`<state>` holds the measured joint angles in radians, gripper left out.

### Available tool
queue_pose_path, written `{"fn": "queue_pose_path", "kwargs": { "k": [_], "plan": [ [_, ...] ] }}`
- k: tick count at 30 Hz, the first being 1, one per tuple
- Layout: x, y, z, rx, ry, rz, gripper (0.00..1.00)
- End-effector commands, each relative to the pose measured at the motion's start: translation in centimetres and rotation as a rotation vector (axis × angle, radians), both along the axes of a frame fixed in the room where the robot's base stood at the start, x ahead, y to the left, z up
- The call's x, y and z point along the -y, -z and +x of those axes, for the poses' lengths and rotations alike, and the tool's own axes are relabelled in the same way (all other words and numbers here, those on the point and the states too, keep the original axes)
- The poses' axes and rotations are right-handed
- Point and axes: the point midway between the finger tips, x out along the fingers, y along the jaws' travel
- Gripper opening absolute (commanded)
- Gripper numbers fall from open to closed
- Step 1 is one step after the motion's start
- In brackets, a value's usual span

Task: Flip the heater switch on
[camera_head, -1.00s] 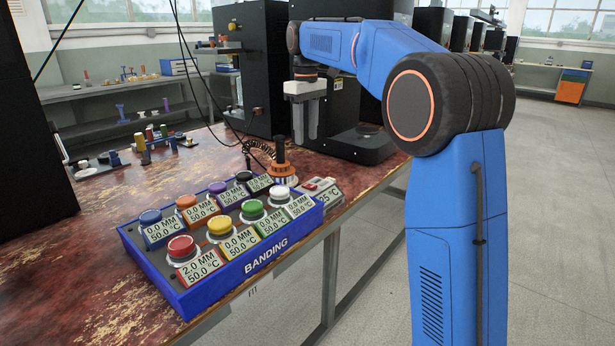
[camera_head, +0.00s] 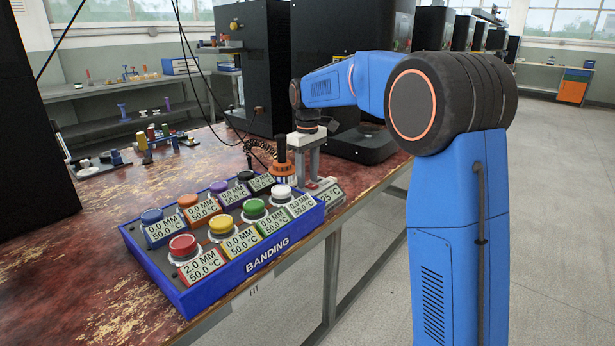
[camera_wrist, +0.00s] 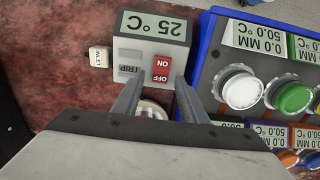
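The heater switch (camera_wrist: 161,69) is a red rocker marked OFF and ON in the wrist view. It sits on a small grey box (camera_wrist: 133,55) with a display reading 25 °C and a TRIP label. In the head view the box (camera_head: 328,194) stands at the table's front edge, partly hidden; its switch is not clear there. My gripper (camera_wrist: 158,98) is open, with two grey fingers apart and nothing held between them. In the wrist view its fingertips appear just below the switch, one to each side. In the head view my gripper (camera_head: 303,160) hangs above and behind the box.
A blue BANDING panel (camera_head: 258,264) with several coloured buttons stands beside the box. A black-handled tool with an orange collar (camera_head: 282,168) stands close to my gripper. Black machines (camera_head: 365,142) rise behind. The table front left (camera_head: 70,270) is clear.

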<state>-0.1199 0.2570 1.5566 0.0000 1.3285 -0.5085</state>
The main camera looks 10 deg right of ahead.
Motion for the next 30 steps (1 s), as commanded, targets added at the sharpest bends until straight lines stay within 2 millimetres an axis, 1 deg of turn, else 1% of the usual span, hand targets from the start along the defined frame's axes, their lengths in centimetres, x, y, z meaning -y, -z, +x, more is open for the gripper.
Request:
{"fn": "queue_pose_path", "kwargs": {
  "k": [8,9,11,12,14,20,30],
  "plan": [
    [0.0,0.19,0.01,0.0,0.0,0.0,0.39],
    [0.0,0.19,0.01,0.0,0.0,0.0,0.37],
    [0.0,0.18,0.01,0.0,0.0,0.0,0.22],
    [0.0,0.18,0.01,0.0,0.0,0.0,0.13],
    [0.0,0.18,0.01,0.0,0.0,0.0,0.0],
    [0.06,0.13,-0.05,0.015,0.0,0.011,0.0],
    [0.48,-0.07,-0.71,0.171,0.0,0.125,0.0]
  ]
}}
